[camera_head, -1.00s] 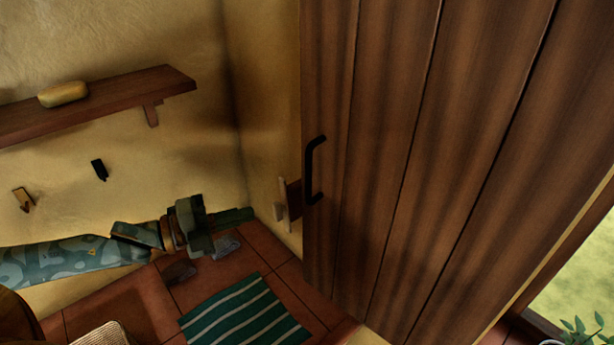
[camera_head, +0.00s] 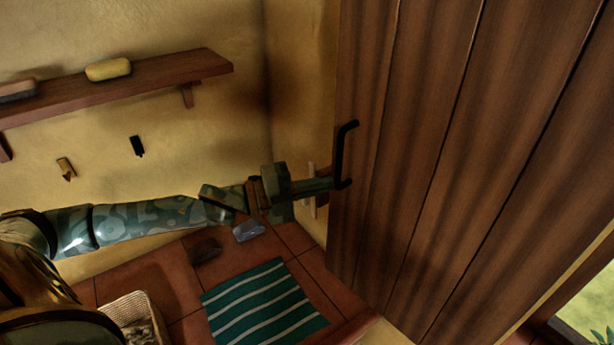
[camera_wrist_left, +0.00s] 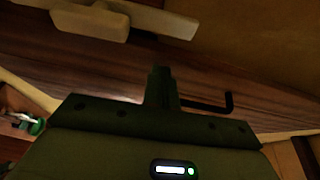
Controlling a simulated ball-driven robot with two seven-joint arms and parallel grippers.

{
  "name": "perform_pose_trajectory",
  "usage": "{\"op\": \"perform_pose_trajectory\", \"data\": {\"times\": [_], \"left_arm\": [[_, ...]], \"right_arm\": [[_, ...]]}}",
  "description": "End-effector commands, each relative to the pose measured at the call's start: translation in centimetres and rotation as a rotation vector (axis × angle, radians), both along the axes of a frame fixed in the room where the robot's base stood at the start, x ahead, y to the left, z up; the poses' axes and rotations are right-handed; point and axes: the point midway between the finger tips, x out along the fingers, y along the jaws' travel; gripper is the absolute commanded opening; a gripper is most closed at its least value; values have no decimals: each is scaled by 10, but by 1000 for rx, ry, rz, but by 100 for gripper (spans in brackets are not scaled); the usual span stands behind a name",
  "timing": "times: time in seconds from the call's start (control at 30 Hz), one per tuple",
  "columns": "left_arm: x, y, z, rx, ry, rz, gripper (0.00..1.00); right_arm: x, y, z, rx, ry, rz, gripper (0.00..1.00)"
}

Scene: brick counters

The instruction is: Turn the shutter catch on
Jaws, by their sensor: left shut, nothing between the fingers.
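The shutter catch (camera_head: 312,190) is a pale wooden piece on the wall beside the shutter's left edge, partly hidden behind my gripper. In the left wrist view, a pale wooden bar on a block, likely the catch (camera_wrist_left: 95,18), is at the top. The brown plank shutter (camera_head: 420,170) has a black bar handle (camera_head: 342,155). My left gripper (camera_head: 326,185) is shut and empty, its fingertips in front of the catch and close to the handle's lower end; contact cannot be told. In the left wrist view its fingers (camera_wrist_left: 160,80) point toward the wood, apart from the bar. My right gripper is not in view.
A wooden shelf (camera_head: 150,85) with a yellow block (camera_head: 108,69) is on the left wall, above two small hooks. Below my arm, the tiled counter holds a green striped cloth (camera_head: 262,302), a grey stone-like object (camera_head: 249,231), a dark one (camera_head: 205,250) and a basket (camera_head: 130,305).

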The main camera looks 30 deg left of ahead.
Motion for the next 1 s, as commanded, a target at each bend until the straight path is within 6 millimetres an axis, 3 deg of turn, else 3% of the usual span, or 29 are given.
{"op": "perform_pose_trajectory", "data": {"times": [0.1, 0.3, 1.0], "left_arm": [[7, 20, -1, 9, 1, 6, 0], [12, 32, -3, 6, 1, 4, 0], [13, 37, -3, -46, 22, 4, 0]], "right_arm": [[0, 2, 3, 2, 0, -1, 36], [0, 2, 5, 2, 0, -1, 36], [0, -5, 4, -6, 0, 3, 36]]}}
